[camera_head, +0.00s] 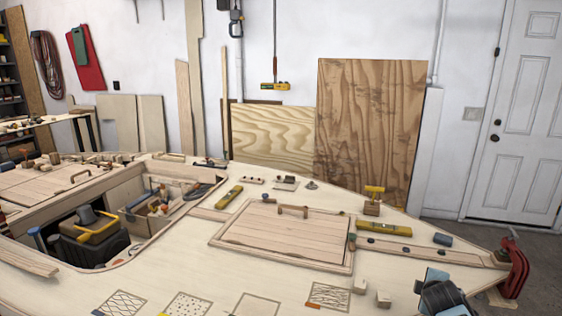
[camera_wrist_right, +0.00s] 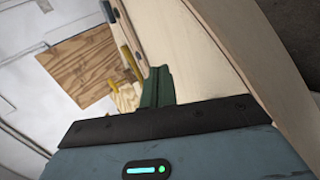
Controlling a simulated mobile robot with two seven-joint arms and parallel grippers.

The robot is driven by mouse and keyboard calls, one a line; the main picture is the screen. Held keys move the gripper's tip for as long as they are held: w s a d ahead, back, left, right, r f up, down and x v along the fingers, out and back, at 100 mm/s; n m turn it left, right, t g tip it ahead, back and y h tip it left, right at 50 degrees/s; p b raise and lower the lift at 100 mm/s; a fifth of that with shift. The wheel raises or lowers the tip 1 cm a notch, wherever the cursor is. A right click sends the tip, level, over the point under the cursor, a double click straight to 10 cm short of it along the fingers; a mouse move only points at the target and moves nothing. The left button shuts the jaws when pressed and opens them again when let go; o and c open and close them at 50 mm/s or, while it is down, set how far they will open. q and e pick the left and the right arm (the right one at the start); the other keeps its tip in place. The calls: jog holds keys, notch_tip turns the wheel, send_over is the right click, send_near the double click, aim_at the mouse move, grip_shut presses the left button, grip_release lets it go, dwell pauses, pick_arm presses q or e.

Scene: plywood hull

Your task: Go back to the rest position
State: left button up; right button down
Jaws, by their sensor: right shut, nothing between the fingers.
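My right gripper (camera_wrist_right: 157,84) shows in the right wrist view as dark green fingers, close together with nothing between them. Its blue-grey housing fills the bottom of that view. In the head view, part of my right arm shows at the lower right corner, over the front right of the plywood hull deck (camera_head: 190,265). My left gripper is not in the head view.
The deck carries a closed wooden hatch (camera_head: 285,236), small wood blocks (camera_head: 360,285), yellow-handled tools (camera_head: 228,196) and a red clamp (camera_head: 514,268) at the right edge. An open well on the left holds a black toolbox (camera_head: 90,238). Plywood sheets (camera_head: 370,125) lean on the wall.

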jog(key=s+d+f, duration=0.4)
jog(key=s+f, duration=0.1)
jog(key=s, duration=0.2)
jog(key=w+a+r+m+t+y, duration=0.3)
jog(key=w+a+r+m+t, duration=0.3)
jog(key=m, duration=0.3)
jog(key=s+a+f+g+y, duration=0.1)
jog(key=s+a+f, duration=0.3)
jog(key=s+f, duration=0.3)
jog(key=s+a+f+g, duration=0.2)
jog(key=s+a+f, duration=0.15)
jog(key=s, duration=0.45)
jog(key=s+a+f+g+y, duration=0.1)
jog(key=s+a+f, duration=0.3)
jog(key=s+f, duration=0.3)
jog(key=s+a+f+g, duration=0.1)
jog(key=s+a, duration=0.2)
jog(key=s, duration=0.9)
jog(key=s+a+f+m+g+y, duration=0.1)
jog(key=s+a+g, duration=0.1)
jog(key=s, duration=1)
jog(key=shift+s+a, duration=0.2)
jog(key=shift+a, duration=0.7)
jog(key=shift+f, duration=0.1)
